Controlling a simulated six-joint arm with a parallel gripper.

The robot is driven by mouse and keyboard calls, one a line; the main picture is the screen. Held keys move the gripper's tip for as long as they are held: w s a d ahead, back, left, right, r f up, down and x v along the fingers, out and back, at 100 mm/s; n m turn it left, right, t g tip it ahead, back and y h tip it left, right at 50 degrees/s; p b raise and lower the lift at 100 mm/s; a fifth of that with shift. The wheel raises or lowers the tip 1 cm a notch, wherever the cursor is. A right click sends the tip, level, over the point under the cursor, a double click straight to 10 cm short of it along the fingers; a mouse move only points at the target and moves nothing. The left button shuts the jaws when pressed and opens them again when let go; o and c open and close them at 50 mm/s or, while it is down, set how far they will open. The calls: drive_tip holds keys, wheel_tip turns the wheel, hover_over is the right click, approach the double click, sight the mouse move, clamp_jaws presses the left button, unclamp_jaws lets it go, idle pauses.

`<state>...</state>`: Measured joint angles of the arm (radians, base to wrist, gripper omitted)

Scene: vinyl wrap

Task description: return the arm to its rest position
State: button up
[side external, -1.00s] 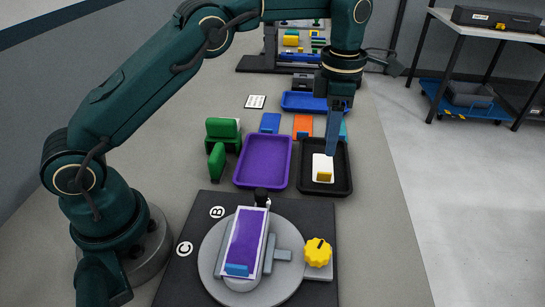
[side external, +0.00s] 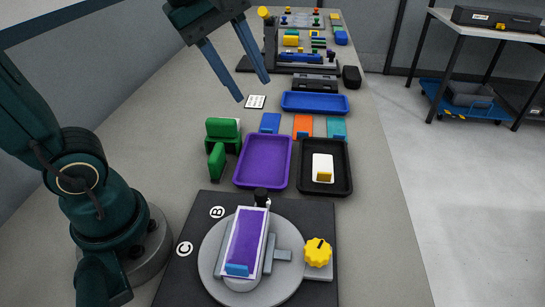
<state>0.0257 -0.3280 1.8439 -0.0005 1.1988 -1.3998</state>
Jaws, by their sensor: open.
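My gripper (side external: 253,89) is in the upper middle of the side external view. Its two long blue-grey fingers are spread apart with nothing between them. It hangs above the table (side external: 190,130), left of the blue tray (side external: 314,103) in the picture. The arm's upper links run partly out of the frame at the top left.
A black tray (side external: 340,186) holds a white block with a yellow part (side external: 323,168). A purple tray (side external: 263,163) stands beside it. In front, a round grey turntable (side external: 215,263) carries a purple-faced panel (side external: 246,236) beside a yellow knob (side external: 318,252).

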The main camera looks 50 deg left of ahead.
drive_tip(key=s+f+m, duration=0.7)
drive_tip(key=f+m, duration=0.1)
drive_tip(key=m, duration=0.7)
drive_tip(key=shift+a+m+t, duration=0.3)
drive_tip(key=shift+m+t, duration=0.1)
